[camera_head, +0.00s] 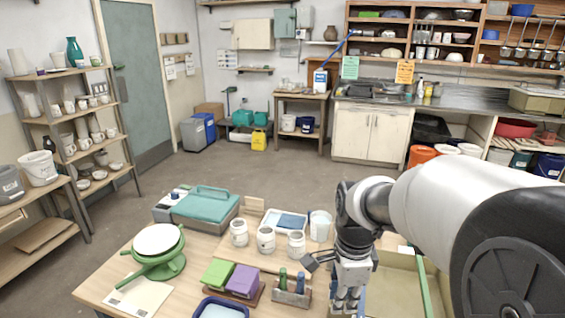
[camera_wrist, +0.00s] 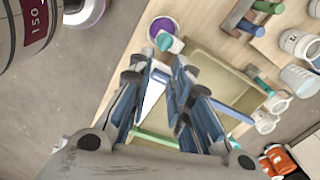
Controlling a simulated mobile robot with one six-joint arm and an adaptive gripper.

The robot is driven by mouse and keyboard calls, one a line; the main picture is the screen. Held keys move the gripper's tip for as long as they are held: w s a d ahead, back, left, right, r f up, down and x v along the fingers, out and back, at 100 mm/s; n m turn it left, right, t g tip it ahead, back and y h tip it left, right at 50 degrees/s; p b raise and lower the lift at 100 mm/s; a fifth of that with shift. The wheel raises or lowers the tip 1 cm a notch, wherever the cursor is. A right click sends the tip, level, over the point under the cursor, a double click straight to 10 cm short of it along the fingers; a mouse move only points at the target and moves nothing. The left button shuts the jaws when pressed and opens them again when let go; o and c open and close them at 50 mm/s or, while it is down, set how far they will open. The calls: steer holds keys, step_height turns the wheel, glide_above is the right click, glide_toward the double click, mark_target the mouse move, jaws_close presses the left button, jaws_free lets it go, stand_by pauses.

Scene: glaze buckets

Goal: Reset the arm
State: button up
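My gripper (camera_head: 346,304) hangs at the end of my arm, over the right part of the wooden table, pointing down. In the wrist view its two blue-grey fingers (camera_wrist: 163,62) stand apart with a gap between the tips. Nothing is held in the gap. Below the fingers lies a shallow tan tray (camera_wrist: 214,82), with clear space between. The lowest part of the gripper is cut off by the bottom edge of the head view.
A holder with green and blue handled tools (camera_head: 292,296), a purple block (camera_head: 244,280) and a green turntable (camera_head: 165,268) are on the table. The floor behind is clear.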

steer(key=s+r+n+t, duration=0.2)
steer(key=s+r+n, duration=0.1)
steer(key=s+n, duration=0.6)
steer(key=s+r+n+t, duration=0.1)
steer(key=s+r+n, duration=0.3)
steer(key=s+n, duration=0.5)
steer(key=shift+s+d+t, duration=0.2)
steer(key=shift+s+t, duration=0.2)
steer(key=shift+s, duration=0.55)
